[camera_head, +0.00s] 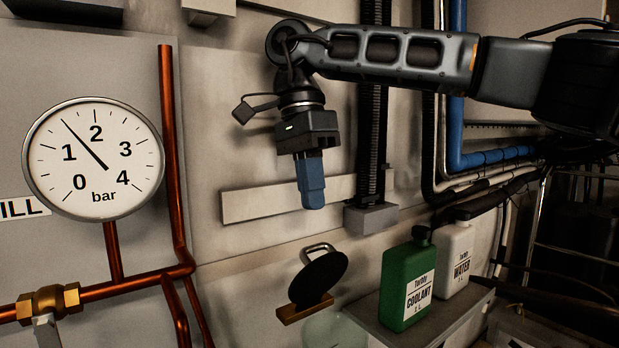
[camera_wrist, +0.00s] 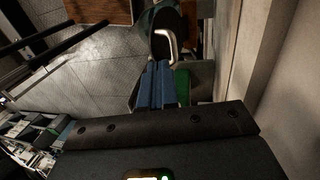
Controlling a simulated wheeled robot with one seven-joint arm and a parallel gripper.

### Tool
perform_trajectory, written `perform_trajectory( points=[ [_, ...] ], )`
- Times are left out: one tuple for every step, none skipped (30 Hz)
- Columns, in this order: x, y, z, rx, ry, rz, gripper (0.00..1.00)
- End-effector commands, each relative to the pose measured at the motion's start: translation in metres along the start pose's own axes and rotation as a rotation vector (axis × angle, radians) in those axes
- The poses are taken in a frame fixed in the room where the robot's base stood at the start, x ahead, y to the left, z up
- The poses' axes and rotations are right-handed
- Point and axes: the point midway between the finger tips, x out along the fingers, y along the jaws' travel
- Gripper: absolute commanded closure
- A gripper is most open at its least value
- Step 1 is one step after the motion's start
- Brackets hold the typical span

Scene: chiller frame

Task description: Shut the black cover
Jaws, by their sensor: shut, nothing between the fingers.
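The black cover (camera_head: 318,279) is a round lid with a metal loop handle. It stands tilted open on a brass-coloured hinge piece (camera_head: 305,308), above a pale, translucent rounded vessel (camera_head: 333,331) at the bottom of the head view. My gripper (camera_head: 312,205) points down above the cover, clearly apart from it, with its blue fingers shut and empty. In the wrist view my blue fingers (camera_wrist: 157,88) reach up the picture towards the cover's metal handle (camera_wrist: 166,45). The dark cover is partly seen behind that handle.
A green coolant bottle (camera_head: 407,281) and a white water bottle (camera_head: 454,258) stand on a grey shelf (camera_head: 462,312) right of the cover. A pressure gauge (camera_head: 93,159) and copper pipes (camera_head: 170,150) are at left. A pale rail (camera_head: 285,196) runs along the wall behind my gripper.

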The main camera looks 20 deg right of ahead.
Motion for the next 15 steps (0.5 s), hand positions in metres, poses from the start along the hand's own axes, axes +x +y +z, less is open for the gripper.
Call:
perform_trajectory(
  points=[
    [0.009, 0.001, -0.001, 0.0, -0.001, 0.002, 1.0],
    [0.015, 0.001, -0.001, 0.0, -0.002, 0.003, 1.0],
    [0.021, 0.001, 0.0, -0.001, -0.001, 0.003, 1.0],
    [0.026, 0.001, 0.0, -0.001, -0.002, 0.002, 1.0],
    [0.031, 0.001, 0.0, -0.001, -0.002, 0.002, 1.0],
    [0.037, 0.001, 0.0, -0.002, -0.001, 0.002, 1.0],
    [0.041, 0.001, 0.0, -0.001, -0.001, 0.001, 1.0],
    [0.044, 0.001, 0.0, 0.0, -0.001, 0.001, 1.0],
    [0.049, 0.001, 0.0, 0.001, -0.002, 0.001, 1.0],
    [0.052, 0.001, 0.0, 0.001, -0.002, 0.001, 1.0],
    [0.055, 0.001, 0.0, 0.0, -0.002, 0.001, 1.0],
    [0.057, 0.001, 0.0, 0.0, -0.001, 0.001, 1.0],
    [0.059, 0.0, 0.0, 0.0, -0.001, 0.0, 1.0],
    [0.06, 0.0, 0.0, 0.0, -0.001, 0.0, 1.0],
    [0.061, 0.0, 0.0, 0.0, -0.001, -0.001, 1.0]
  ],
)
